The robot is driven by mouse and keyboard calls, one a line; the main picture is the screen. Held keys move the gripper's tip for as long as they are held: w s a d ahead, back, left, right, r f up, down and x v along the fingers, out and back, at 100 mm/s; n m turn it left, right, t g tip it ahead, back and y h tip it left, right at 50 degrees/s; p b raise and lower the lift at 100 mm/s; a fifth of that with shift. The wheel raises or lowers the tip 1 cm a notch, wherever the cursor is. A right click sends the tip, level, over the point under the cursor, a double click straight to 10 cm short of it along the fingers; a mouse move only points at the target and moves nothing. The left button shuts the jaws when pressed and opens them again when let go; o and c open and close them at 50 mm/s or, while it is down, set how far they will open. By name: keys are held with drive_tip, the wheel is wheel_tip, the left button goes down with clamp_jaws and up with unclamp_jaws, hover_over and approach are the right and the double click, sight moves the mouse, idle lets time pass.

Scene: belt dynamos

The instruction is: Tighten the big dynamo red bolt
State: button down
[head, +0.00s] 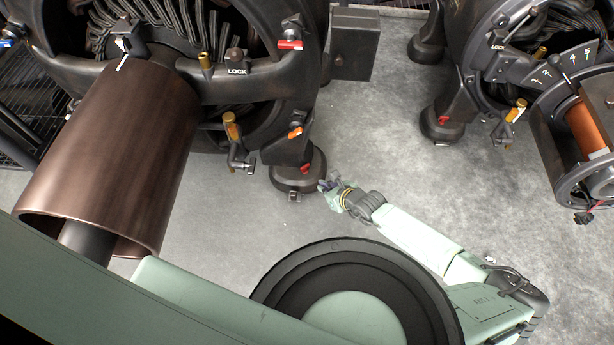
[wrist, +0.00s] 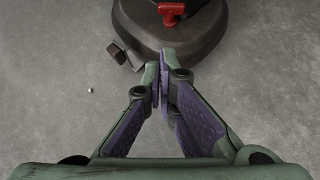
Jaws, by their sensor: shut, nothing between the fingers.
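The big dynamo (head: 215,85) stands at the left in the head view, on round dark feet. A red bolt (head: 306,168) sits on the foot nearest my gripper. In the wrist view the red bolt (wrist: 171,12) shows at the top edge, on top of the round foot (wrist: 190,45). My gripper (head: 327,182) is at the right edge of that foot. In the wrist view my gripper (wrist: 163,75) has its fingertips together, with nothing between them, just below the bolt and over the foot's near rim. I cannot tell whether the fingertips touch the foot.
A second dynamo (head: 560,90) stands at the right, with its own red bolt (head: 443,119) on a foot. A large brown cylinder (head: 115,150) fills the left. The grey floor (head: 385,150) between the dynamos is clear.

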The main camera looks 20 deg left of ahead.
sight(305, 169)
drive_tip(key=b+x, duration=0.1)
drive_tip(key=x, duration=0.5)
drive_tip(key=shift+s+a+f, duration=0.1)
drive_tip(key=shift+s+f, duration=0.05)
drive_tip(key=shift+w+a+r+b, duration=0.1)
drive_tip(key=shift+w+a+b, duration=0.05)
drive_tip(key=shift+w+a, duration=0.3)
drive_tip(key=shift+w+a+r+b, duration=0.15)
drive_tip(key=shift+w+a, duration=0.1)
drive_tip(key=shift+a, duration=0.3)
drive_tip(key=shift+w+a, duration=0.4)
drive_tip(key=shift+a, duration=0.2)
drive_tip(key=shift+w+a+p, duration=0.1)
drive_tip(key=shift+a+p, duration=0.25)
drive_tip(key=shift+a, duration=0.15)
drive_tip(key=shift+a+r+p, duration=0.15)
drive_tip(key=shift+a+p, duration=0.15)
drive_tip(key=shift+p, duration=0.35)
drive_tip(key=shift+s+a+p, duration=0.2)
drive_tip(key=shift+a+p, duration=0.1)
drive_tip(key=shift+p, duration=0.15)
drive_tip(key=shift+a+p, duration=0.2)
drive_tip(key=shift+p, duration=0.2)
drive_tip(key=shift+a+p, duration=0.1)
drive_tip(key=shift+p, duration=0.2)
